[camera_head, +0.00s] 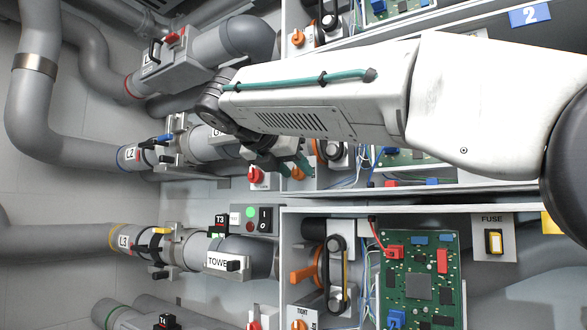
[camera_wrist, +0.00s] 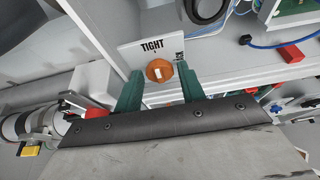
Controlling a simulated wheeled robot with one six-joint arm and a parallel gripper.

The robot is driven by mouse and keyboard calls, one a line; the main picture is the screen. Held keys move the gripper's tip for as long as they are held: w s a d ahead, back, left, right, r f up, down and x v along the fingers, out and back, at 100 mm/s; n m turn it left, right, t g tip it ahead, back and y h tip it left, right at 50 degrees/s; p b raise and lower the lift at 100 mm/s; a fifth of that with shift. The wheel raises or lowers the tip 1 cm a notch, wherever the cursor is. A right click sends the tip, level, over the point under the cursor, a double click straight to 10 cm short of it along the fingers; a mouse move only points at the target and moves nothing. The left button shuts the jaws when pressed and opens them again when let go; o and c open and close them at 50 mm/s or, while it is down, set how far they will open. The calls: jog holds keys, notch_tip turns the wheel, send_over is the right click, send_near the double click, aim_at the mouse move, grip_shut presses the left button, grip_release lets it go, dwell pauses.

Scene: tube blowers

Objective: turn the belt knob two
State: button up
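The orange belt knob (camera_wrist: 159,71), with a pale mark on its face, sits on a white plate (camera_wrist: 140,52) printed "TIGHT". In the head view, an orange knob (camera_head: 297,173) shows in the middle row, partly covered by my gripper (camera_head: 280,163). In the wrist view, my gripper (camera_wrist: 160,83) has its green fingers spread, one on each side of the knob. A gap shows on the left; the right finger looks very close to the knob, and I cannot tell whether it touches. A blue "2" sign (camera_head: 530,16) is at the upper right.
A red switch (camera_head: 258,178) is close left of the knob. Grey pipes, one labelled L2 (camera_head: 130,154), fill the left side. Shelf edges run close above and below my arm.

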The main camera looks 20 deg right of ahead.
jog(key=c, duration=0.7)
jog(key=m, duration=0.1)
jog(key=m+t+y, duration=0.1)
jog(key=shift+s+d+m+t, duration=0.15)
jog(key=shift+m+t, duration=0.15)
jog(key=shift+m, duration=0.1)
jog(key=m+t, duration=0.1)
jog(key=m, duration=0.1)
jog(key=m+t+y, duration=0.1)
jog(key=shift+s+d+f+m, duration=0.1)
jog(key=shift+f+m, duration=0.1)
jog(key=shift+m, duration=0.2)
jog(key=m+t, duration=0.2)
jog(key=m, duration=0.1)
jog(key=shift+f, duration=0.15)
jog(key=shift+f+m+t+h, duration=0.15)
jog(key=shift+m+t, duration=0.25)
jog(key=shift+m, duration=0.55)
jog(key=shift+r+m+t+h, duration=0.15)
jog(key=shift+m+t, duration=0.25)
jog(key=shift+m, duration=0.55)
jog(key=shift+f, duration=0.1)
